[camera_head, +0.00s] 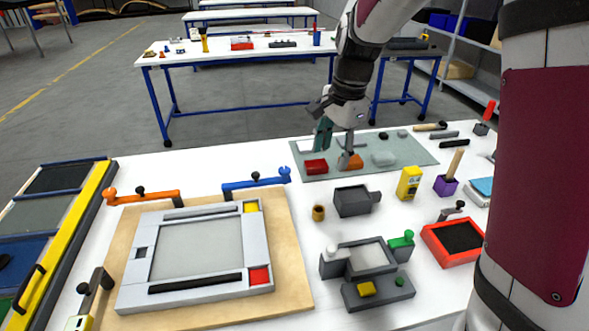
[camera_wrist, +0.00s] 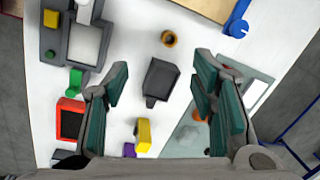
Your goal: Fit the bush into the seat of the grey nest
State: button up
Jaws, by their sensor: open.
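The bush (camera_head: 318,212) looks like a small brass-brown ring standing upright on the white table. It also shows near the top of the wrist view (camera_wrist: 169,38), clear of the fingers, its dark hole facing up. A grey fixture (camera_head: 338,268) with a pale flat plate, a green clamp and a yellow block looks like the nest. It is at the upper left of the wrist view (camera_wrist: 50,40), partly cut off. I cannot make out its seat. My gripper (camera_head: 336,150) is open and empty, raised over the far part of the table, apart from the bush and fixture.
A dark grey box (camera_head: 352,201) stands between the bush and the grey-green mat (camera_head: 420,158), which carries several pieces. A yellow block (camera_head: 409,183), purple holder (camera_head: 446,186) and red tray (camera_head: 432,244) stand right. A wooden board (camera_head: 290,255) with a framed plate fills the left.

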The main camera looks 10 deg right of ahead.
jog(key=w+f+m+g+h, duration=0.1)
jog(key=w+f+m, duration=0.3)
jog(key=w+f, duration=0.45)
send_over(319, 208)
jog(key=f, duration=1)
jog(key=shift+s+f, duration=0.1)
jog(key=shift+s, duration=0.15)
jog(key=shift+s+a+f+p, duration=0.2)
jog(key=shift+f+p, duration=0.25)
jog(key=shift+f, duration=0.9)
jog(key=shift+s+a+f+p, duration=0.15)
jog(key=shift+f+p, duration=0.3)
jog(key=shift+f, duration=0.85)
jog(key=shift+d, duration=0.1)
jog(key=shift+c, duration=0.2)
grip_shut()
